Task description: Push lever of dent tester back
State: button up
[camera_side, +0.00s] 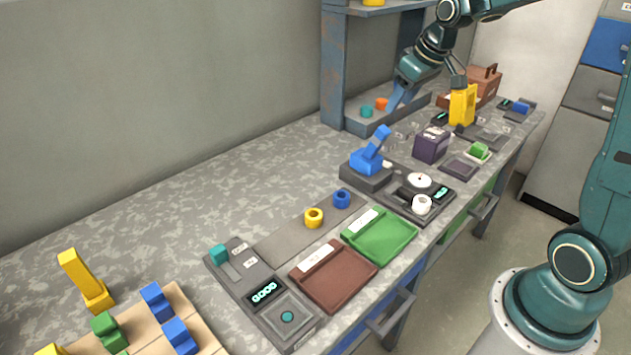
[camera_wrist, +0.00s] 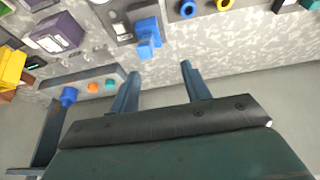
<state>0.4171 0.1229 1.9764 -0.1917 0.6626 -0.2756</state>
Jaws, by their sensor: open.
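The dent tester has a dark base (camera_side: 362,178) with a blue lever (camera_side: 371,152) standing up from it, its upper end tilted to the right in the side view. Beside the lever is a dark plate with a round white dial (camera_side: 419,181) and a white ring (camera_side: 422,204). The lever also shows in the wrist view (camera_wrist: 148,38), just beyond the fingertips. My gripper (camera_side: 394,104) is open and empty, above and behind the lever. In the wrist view its fingers (camera_wrist: 158,68) are spread wide, with a gap to the lever and no contact visible.
A purple box (camera_side: 432,145) and a yellow block (camera_side: 462,105) stand right of the tester. A shelf unit (camera_side: 334,70) rises behind. Yellow (camera_side: 314,217) and blue (camera_side: 342,198) rings lie left, near brown (camera_side: 334,278) and green (camera_side: 380,237) trays. The back-left bench is clear.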

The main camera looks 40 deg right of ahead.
jog(key=w+d+f, duration=0.2)
jog(key=d, duration=0.1)
jog(key=shift+w+d+f, duration=0.25)
jog(key=shift+f, duration=0.15)
jog(key=shift+f, duration=0.15)
send_near(374, 156)
jog(key=shift+w+f, duration=1.95)
jog(key=shift+f, duration=0.25)
grip_shut()
